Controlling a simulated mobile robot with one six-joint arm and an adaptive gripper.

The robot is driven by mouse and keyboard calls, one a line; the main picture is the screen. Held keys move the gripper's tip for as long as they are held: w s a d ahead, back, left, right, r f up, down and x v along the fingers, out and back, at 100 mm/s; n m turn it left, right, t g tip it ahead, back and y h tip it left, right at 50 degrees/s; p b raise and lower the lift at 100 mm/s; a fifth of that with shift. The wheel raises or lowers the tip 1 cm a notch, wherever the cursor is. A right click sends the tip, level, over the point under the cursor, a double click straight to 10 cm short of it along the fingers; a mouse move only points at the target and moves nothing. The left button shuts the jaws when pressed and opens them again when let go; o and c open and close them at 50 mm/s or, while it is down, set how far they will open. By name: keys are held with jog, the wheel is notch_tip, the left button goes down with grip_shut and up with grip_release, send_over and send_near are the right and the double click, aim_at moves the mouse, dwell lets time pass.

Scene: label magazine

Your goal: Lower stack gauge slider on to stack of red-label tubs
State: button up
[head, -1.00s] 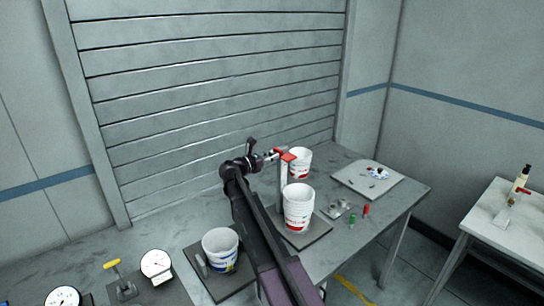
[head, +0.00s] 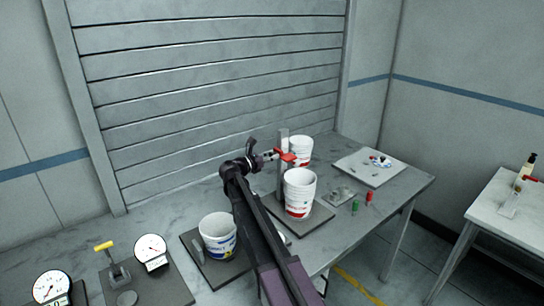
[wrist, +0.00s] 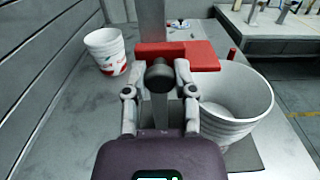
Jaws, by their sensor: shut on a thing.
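The stack gauge is an upright grey post (head: 283,140) with a red slider (head: 287,157) on it. The slider, a flat red block in the wrist view (wrist: 195,54), has a black knob (wrist: 159,76) facing me. My gripper (head: 271,155) is shut on this knob; its two fingers flank it in the wrist view (wrist: 158,92). The stack of red-label tubs (head: 299,195) stands beside the post on a dark base; it is at right in the wrist view (wrist: 238,118). The slider's arm is near the top rim's level; I cannot tell whether they touch.
Another red-label tub (head: 301,147) stands behind the post. A blue-label tub (head: 218,238) is on a dark plate left of my arm. Dial gauges (head: 150,250) and a yellow-handled clamp (head: 112,265) are front left. A pale board (head: 369,170) lies at right.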

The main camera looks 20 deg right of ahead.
aim_at(279, 164)
jog(key=shift+f+b, duration=2.45)
jog(key=shift+f, duration=0.35)
jog(key=o, duration=0.9)
jog(key=v, duration=1.2)
